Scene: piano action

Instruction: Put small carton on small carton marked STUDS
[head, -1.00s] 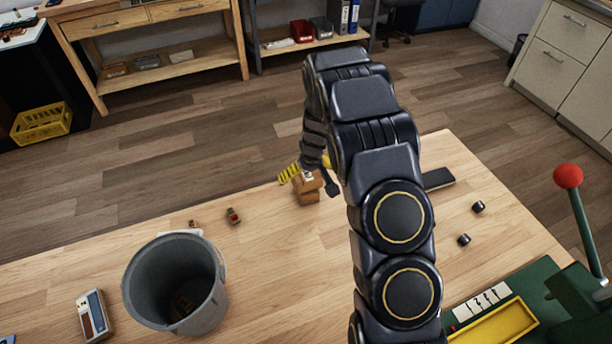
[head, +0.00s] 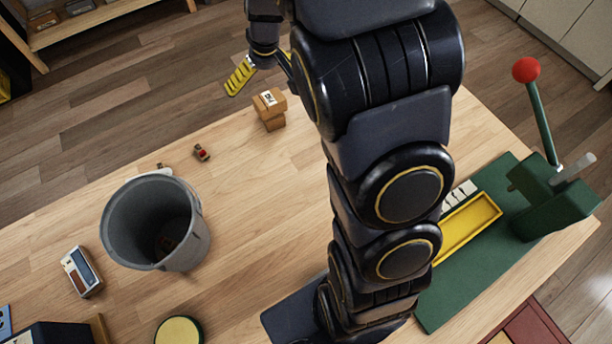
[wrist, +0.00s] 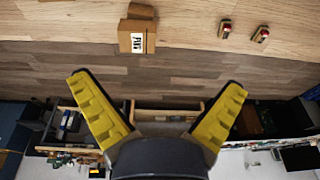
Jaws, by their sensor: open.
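Two small brown cartons stand one on the other near the far edge of the table. The upper carton (head: 269,100) has a white label with dark print and sits slightly askew on the lower carton (head: 273,123). In the wrist view the labelled carton (wrist: 128,27) shows at the top, with part of the other carton (wrist: 141,10) behind it. I cannot read which one is marked STUDS. My gripper (wrist: 157,82) is open and empty, its yellow fingers spread wide. It is beyond the stack and apart from it, past the table's far edge in the head view.
A grey bucket (head: 118,222) stands to the left of the stack. A small red-topped part (head: 201,152) lies between them. A green press (head: 556,200) with a red-knobbed lever and a yellow tray (head: 470,227) is at the right. Bare table surrounds the stack.

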